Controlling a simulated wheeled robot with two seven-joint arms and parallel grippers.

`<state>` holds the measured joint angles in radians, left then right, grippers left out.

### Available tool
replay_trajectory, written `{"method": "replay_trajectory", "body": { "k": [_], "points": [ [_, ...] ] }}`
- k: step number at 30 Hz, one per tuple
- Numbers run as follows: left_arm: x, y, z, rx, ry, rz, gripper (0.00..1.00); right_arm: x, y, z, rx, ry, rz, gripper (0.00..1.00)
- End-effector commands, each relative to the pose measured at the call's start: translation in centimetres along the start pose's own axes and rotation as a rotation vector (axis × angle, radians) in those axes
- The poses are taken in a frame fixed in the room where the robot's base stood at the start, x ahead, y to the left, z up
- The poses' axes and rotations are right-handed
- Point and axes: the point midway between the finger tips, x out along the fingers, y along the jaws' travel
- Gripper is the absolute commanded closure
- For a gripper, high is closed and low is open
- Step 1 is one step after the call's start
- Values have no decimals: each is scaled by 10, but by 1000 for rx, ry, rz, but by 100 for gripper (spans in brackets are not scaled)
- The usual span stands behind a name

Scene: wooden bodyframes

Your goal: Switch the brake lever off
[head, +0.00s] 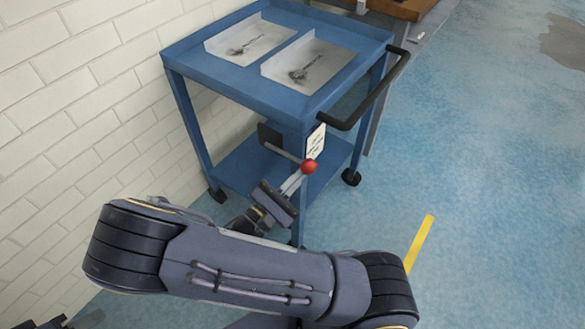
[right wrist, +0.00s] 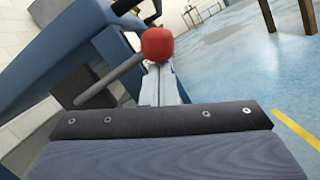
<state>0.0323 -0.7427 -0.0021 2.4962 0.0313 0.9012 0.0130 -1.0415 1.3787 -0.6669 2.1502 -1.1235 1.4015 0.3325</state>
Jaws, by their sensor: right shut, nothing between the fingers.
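The brake lever is a grey rod with a red ball knob (head: 309,167) on the near side of a blue cart (head: 240,77). In the head view the rod (head: 282,152) runs up and left from the knob to a dark plate (head: 270,135). My right gripper (head: 297,178) is shut and empty, its fingertips just by the knob. In the right wrist view the red knob (right wrist: 157,43) is at the tip of the shut fingers (right wrist: 160,85); I cannot tell if they touch. The left gripper is not in view.
The cart has a black push handle (head: 378,95) on its right and black wheels (head: 351,177). Two sheets (head: 313,64) lie on its top. A white brick wall (head: 85,85) stands to the left. The blue floor (head: 480,150) to the right is clear, with a yellow line (head: 419,242).

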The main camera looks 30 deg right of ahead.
Motion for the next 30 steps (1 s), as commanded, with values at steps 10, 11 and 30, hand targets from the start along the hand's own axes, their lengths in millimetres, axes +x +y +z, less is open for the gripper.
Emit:
{"method": "replay_trajectory", "body": {
  "k": [10,11,30],
  "points": [
    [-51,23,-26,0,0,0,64,9,15,36,-288,-2,71,100],
    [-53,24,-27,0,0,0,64,10,16,38,-308,-2,77,100],
    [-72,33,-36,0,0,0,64,12,28,50,-365,-3,91,100]
  ]
}}
